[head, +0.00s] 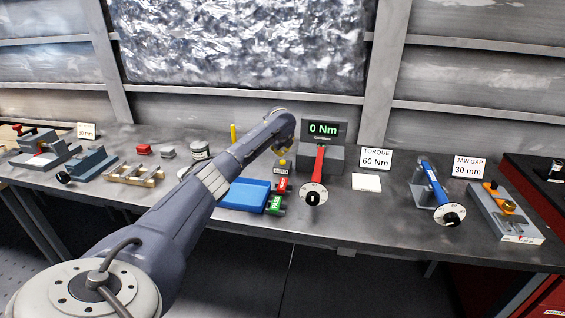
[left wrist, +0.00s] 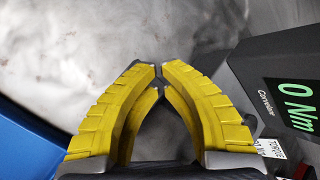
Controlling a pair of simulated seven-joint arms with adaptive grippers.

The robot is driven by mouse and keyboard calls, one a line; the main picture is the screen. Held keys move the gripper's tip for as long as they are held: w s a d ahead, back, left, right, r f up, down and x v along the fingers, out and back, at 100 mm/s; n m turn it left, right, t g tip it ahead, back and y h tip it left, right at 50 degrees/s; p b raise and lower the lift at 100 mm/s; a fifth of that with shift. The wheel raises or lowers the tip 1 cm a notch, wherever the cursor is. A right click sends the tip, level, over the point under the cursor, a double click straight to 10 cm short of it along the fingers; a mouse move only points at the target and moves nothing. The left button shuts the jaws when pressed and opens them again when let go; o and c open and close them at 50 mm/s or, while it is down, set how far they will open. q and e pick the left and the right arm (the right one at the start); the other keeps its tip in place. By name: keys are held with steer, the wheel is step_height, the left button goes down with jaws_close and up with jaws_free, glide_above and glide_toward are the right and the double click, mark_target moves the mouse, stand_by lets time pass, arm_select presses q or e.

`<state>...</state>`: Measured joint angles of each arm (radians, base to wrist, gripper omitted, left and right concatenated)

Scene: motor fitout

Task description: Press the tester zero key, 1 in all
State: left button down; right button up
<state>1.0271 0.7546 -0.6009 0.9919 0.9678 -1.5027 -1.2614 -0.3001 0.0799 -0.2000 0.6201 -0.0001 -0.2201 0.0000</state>
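The torque tester (head: 311,155) stands at the back of the bench, and its display (head: 323,129) reads 0 Nm. The display also shows at the right of the left wrist view (left wrist: 298,101). The key is not visible there. My right gripper is not in view.
A red-handled torque wrench (head: 319,164) lies at the tester. A blue wrench (head: 434,184) and a jaw gauge (head: 507,211) are at the right. My left arm crosses the bench.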

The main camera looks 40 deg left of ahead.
arm_select(q)
steer(key=shift+r, duration=2.1)
